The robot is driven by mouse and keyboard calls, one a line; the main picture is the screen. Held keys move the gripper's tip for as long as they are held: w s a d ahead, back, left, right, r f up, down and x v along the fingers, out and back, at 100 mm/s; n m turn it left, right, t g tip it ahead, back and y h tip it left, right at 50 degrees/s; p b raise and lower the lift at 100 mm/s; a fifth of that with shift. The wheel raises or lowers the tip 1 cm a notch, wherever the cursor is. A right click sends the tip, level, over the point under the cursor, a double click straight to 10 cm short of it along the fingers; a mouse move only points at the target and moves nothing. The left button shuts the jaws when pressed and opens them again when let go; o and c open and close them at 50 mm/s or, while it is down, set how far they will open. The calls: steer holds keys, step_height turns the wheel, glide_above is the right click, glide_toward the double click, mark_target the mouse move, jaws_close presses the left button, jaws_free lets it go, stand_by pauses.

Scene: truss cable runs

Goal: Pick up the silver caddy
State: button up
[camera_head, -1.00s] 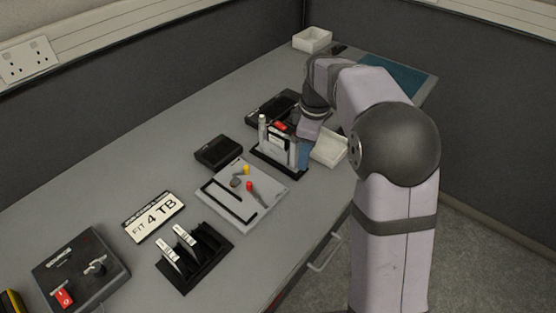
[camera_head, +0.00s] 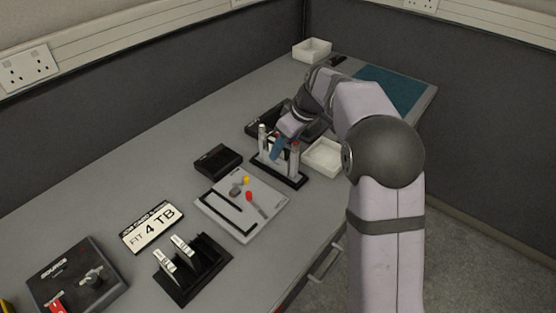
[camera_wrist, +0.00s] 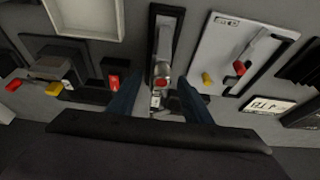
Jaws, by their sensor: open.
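A black-based stand (camera_head: 291,181) with upright silver posts is on the bench; it also shows in the wrist view (camera_wrist: 178,22). Between my fingers in the wrist view is a narrow silver piece (camera_wrist: 163,62) with a red part and a small white label at its near end. It looks like the silver caddy, but my gripper hides most of it in the head view. My gripper (camera_head: 276,150) is over the stand, its blue fingers pointing down. In the wrist view the fingers (camera_wrist: 160,85) are open, one on each side of the silver piece. Contact is unclear.
A white tray (camera_head: 324,157) sits close right of the stand. A black box (camera_head: 217,160) and grey board (camera_head: 237,213) with red and yellow parts are to the left. A black rack (camera_head: 205,270) holds two pale-labelled pieces near a "4 TB" sign (camera_head: 152,228).

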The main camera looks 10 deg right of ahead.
steer(key=shift+p+x, duration=0.5)
steer(key=shift+x, duration=2.15)
steer(key=shift+w, duration=0.15)
steer(key=shift+c, duration=0.3)
steer(key=shift+r, duration=0.15)
steer(key=c, duration=1)
